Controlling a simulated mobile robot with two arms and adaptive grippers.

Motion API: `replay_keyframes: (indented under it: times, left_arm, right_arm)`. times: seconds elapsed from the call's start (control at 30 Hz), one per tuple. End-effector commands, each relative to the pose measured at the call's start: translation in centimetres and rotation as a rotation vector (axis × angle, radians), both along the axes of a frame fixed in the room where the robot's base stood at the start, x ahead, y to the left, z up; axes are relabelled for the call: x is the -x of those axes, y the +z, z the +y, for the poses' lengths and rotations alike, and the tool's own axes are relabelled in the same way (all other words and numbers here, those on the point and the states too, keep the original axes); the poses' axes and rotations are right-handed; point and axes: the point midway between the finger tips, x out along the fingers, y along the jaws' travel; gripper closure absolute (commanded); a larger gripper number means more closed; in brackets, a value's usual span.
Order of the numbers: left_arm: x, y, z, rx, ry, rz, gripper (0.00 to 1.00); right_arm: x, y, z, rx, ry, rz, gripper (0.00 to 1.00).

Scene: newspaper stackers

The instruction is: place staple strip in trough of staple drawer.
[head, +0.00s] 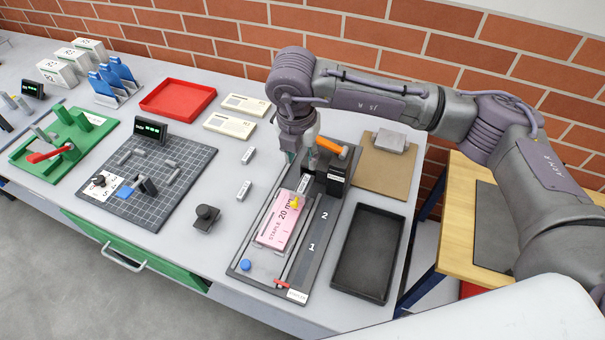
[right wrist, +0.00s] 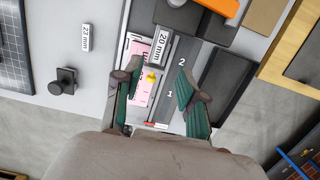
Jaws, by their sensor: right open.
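The stapler stands on the bench, with a grey base (head: 322,225) marked 1 and 2, a black head (head: 337,180) and an orange handle (head: 332,146). A pink card (head: 278,222) reading STAPLE 20 mm lies on its left side, with a small yellow piece (head: 294,203) on it. A white block marked 20 mm (right wrist: 157,47) lies at the card's far end. I cannot tell the staple strip or the drawer's trough apart clearly. My right gripper (right wrist: 158,68) is open above the stapler, green fingers spread, nothing seen between the tips. My left gripper is not in view.
White blocks (head: 244,190) and a black knob (head: 206,217) stand left of the stapler. A black tray (head: 368,255) lies right, a brown board (head: 388,172) behind it. A gridded mat (head: 185,205), red tray (head: 178,98) and green fixture (head: 64,148) are farther left.

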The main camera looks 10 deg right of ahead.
Motion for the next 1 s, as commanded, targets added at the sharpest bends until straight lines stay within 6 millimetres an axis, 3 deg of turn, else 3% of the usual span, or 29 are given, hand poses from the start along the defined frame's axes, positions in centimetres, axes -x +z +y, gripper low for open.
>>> replay_keyframes:
  times: [0.3,1.0]
  left_arm:
    - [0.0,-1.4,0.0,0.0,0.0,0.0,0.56]
    - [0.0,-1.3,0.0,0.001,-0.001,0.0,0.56]
  right_arm:
    - [0.4,3.3,0.3,0.0,0.001,0.0,0.59]
    - [0.5,3.5,0.3,0.0,0.0,0.001,0.59]
